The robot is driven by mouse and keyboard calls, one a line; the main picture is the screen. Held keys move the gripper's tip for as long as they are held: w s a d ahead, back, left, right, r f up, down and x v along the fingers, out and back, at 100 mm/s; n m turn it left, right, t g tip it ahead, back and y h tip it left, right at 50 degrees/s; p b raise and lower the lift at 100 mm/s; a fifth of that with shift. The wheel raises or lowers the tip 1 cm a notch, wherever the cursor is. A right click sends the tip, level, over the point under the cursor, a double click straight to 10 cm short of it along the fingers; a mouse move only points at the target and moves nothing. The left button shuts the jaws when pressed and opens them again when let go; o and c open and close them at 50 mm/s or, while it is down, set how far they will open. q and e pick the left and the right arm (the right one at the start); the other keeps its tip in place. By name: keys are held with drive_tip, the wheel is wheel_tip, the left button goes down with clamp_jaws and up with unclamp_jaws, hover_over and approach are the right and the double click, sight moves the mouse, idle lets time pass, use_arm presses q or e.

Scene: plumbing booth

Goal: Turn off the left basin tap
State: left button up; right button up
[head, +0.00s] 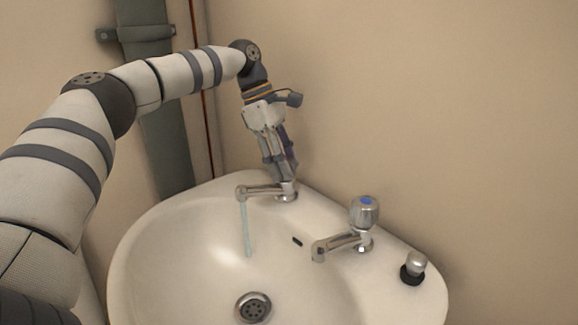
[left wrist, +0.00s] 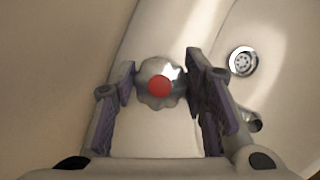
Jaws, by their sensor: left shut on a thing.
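The left basin tap (head: 262,190) stands at the back left of the basin, its chrome spout pointing left over the bowl. A thin stream of water (head: 246,228) runs from the spout. In the left wrist view the tap's chrome handle (left wrist: 149,76) with a red centre sits between the two fingers. My left gripper (head: 281,180) comes down from above and is shut on this handle, which it mostly hides in the head view; it also shows in the left wrist view (left wrist: 160,82). My right gripper is in neither view.
The white basin (head: 150,240) fills the lower middle, with a drain (head: 253,307) in its bowl. The right tap (head: 364,214) with a blue cap stands on the rim, no water showing. A plug (head: 413,267) sits at the right rim. A grey pipe (head: 165,140) runs down the wall.

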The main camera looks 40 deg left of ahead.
use_arm(q)
drive_tip(key=m, duration=0.1)
drive_tip(key=m+g+b, duration=0.1)
drive_tip(key=m, duration=0.1)
drive_tip(key=shift+f+m+g, duration=0.3)
drive_tip(key=shift+r+m+g+b, duration=0.15)
drive_tip(key=shift+m+g+b, duration=0.5)
drive_tip(key=shift+m, duration=1.05)
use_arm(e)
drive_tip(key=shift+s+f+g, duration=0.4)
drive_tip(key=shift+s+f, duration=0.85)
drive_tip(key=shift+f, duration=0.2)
use_arm(q)
drive_tip(key=o, duration=1.2)
drive_tip(key=shift+c, duration=0.2)
drive_tip(key=shift+r, duration=0.1)
